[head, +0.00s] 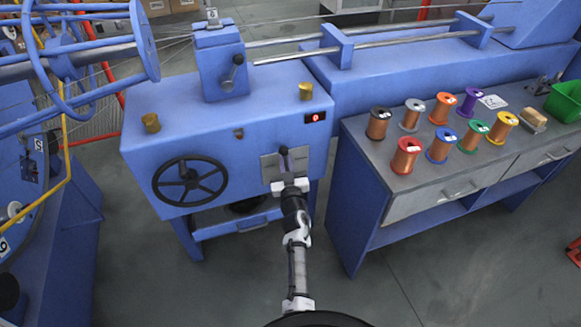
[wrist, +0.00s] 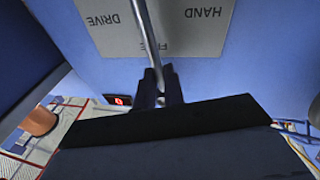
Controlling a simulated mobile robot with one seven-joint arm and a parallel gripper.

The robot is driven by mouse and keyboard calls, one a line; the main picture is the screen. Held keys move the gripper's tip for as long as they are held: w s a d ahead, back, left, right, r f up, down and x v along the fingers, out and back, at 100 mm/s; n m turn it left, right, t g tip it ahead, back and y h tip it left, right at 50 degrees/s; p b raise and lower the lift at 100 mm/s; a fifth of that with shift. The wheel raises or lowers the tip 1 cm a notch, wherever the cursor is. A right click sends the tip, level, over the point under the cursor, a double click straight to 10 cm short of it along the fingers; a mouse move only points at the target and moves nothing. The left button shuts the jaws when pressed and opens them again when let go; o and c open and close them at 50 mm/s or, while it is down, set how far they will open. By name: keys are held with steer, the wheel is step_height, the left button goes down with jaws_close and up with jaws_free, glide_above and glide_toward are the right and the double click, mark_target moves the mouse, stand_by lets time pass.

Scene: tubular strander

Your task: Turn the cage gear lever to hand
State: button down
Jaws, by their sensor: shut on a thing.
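The cage gear lever (wrist: 149,35) is a thin grey metal rod in front of a grey plate (wrist: 185,22) marked DRIVE, FREE and HAND, upside down in the wrist view. There the rod passes between DRIVE at left and HAND at right and crosses the word FREE. My gripper (wrist: 158,88) is shut on the lever's end, with a dark finger on each side of the rod. In the head view the plate (head: 268,168) is on the blue cabinet's front and my gripper (head: 287,165) is in front of it. The lever's grip is hidden between my fingers.
A black handwheel (head: 189,181) is left of the plate on the blue cabinet (head: 190,110). A red display (head: 316,118) is above right. A workbench (head: 375,165) with several coloured wire spools stands at right. Blue reel frames (head: 80,60) stand at left. The floor between is clear.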

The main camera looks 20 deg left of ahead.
steer(key=n+b, duration=0.1)
steer(key=s+a+n, duration=0.1)
steer(key=a+f+n+y+b, duration=0.1)
steer(key=n, duration=0.1)
steer(key=shift+s+a+b, duration=0.25)
steer(key=shift+s+b, duration=0.05)
steer(key=shift+s+a+f+n+y+b, duration=0.2)
steer(key=shift+s+a+n+y+b, duration=0.15)
steer(key=shift+n, duration=0.4)
steer(key=shift+s+a+f+n+y+b, duration=0.1)
steer(key=shift+a+f+n+y+b, duration=0.25)
steer(key=shift+n, duration=0.4)
steer(key=shift+r, duration=0.15)
steer(key=c, duration=1.5)
jaws_free()
steer(key=shift+a, duration=0.1)
steer(key=v, duration=1.4)
steer(key=shift+r, duration=0.1)
